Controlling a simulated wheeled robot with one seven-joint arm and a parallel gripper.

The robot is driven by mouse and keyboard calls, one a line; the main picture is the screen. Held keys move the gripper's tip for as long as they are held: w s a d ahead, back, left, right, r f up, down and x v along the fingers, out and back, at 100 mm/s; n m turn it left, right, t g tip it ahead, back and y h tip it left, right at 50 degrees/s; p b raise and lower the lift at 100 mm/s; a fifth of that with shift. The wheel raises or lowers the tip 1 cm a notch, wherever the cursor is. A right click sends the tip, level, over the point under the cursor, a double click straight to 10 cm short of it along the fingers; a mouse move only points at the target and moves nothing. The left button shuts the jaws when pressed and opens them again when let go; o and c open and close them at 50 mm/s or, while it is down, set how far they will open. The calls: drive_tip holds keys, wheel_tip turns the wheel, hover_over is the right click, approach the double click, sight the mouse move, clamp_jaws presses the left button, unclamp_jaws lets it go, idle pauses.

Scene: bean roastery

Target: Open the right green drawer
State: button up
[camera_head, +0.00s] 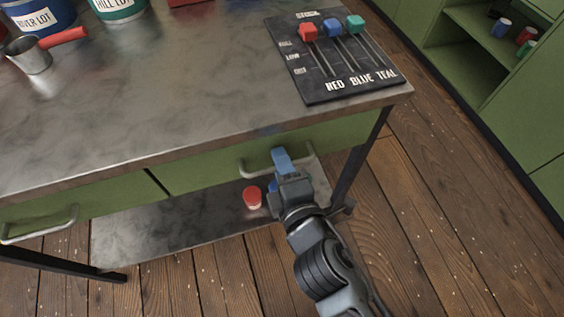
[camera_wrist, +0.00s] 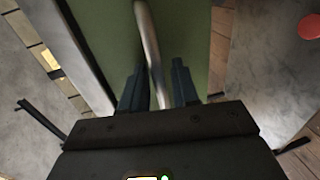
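The right green drawer (camera_head: 215,167) is under the tabletop, and its front looks flush with the table frame. Its pale metal bar handle (camera_head: 257,167) is on the right part of the front, partly hidden by my gripper (camera_head: 279,171). In the wrist view, the handle (camera_wrist: 149,35) runs between the two dark fingers of my gripper (camera_wrist: 158,80), in front of the green drawer face (camera_wrist: 105,40). The fingers are apart, one on each side of the bar. The left finger is very close to the bar, and a small gap shows at the right finger.
A left green drawer (camera_head: 95,197) with its own handle (camera_head: 38,228) is beside it. A red-topped jar (camera_head: 252,197) stands on the lower shelf (camera_head: 170,238). A table leg (camera_head: 357,160) is right of my gripper. The slider board (camera_head: 335,75) lies on the tabletop.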

clamp_jaws()
idle(0.4)
